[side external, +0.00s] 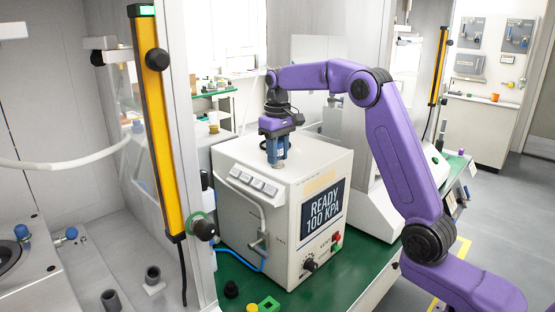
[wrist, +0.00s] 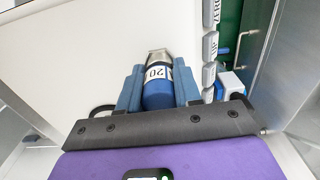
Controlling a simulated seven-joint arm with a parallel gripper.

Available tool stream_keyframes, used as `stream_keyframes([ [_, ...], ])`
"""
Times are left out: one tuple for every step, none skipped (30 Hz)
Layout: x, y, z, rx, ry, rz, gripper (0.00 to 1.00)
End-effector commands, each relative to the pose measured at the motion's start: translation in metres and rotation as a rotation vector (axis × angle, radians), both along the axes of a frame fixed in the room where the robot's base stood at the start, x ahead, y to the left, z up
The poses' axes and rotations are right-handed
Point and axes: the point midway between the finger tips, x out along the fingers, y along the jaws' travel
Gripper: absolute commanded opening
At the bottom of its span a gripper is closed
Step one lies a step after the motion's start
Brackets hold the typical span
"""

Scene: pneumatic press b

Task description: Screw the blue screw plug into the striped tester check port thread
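The blue screw plug (wrist: 158,92) has a white band marked "20" and a metal tip. It sits between the two blue fingers of my gripper (wrist: 157,88), which press on it from both sides. In the side external view my gripper (side external: 276,152) points down over the top of the white tester (side external: 265,215), whose screen reads "READY 100 KPA". The plug's tip (side external: 273,164) appears just above or at the tester's top; I cannot tell whether it touches. The check port thread is not distinguishable in either view. A faded yellowish patch (side external: 320,182) marks the tester's upper front.
A bent pipe with a valve (side external: 259,243) and a blue hose (side external: 240,262) are on the tester's left side. A yellow post (side external: 161,120) stands at left. Small parts, including a green block (side external: 269,304), lie on the green bench in front.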

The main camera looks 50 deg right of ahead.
Motion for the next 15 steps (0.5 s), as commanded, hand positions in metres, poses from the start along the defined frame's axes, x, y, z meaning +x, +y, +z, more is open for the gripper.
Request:
stream_keyframes([
  [0.0,0.0,0.0,0.0,0.0,-0.001,0.13],
  [0.0,-0.0001,0.0,0.0,0.0,-0.001,0.13],
  [0.0,0.0,0.0,0.0,0.0,-0.001,0.13],
  [0.0,-0.0001,0.0,0.0,0.0,-0.001,0.13],
  [0.0,0.0,0.0,0.0,0.0,-0.005,0.13],
  [0.0,0.0,0.0,0.0,0.0,-0.018,0.13],
  [0.0,0.0,0.0,0.0,0.0,-0.037,0.13],
  [0.0,0.0,-0.0001,0.0,0.0,-0.059,0.13],
  [0.0,0.0,-0.0001,0.0,0.0,-0.089,0.13],
  [0.0,0.0,-0.0001,0.0,0.0,-0.109,0.13],
  [0.0,-0.0001,-0.0001,0.0,0.0,-0.126,0.13],
  [0.0,-0.0001,-0.0002,0.0,0.0,-0.142,0.13],
  [0.0,-0.0001,-0.0002,0.0,0.0,-0.15,0.13],
  [0.0,-0.0001,-0.0002,0.0,0.0,-0.154,0.13],
  [0.0,-0.0002,-0.0002,0.0,0.0,-0.155,0.13],
])
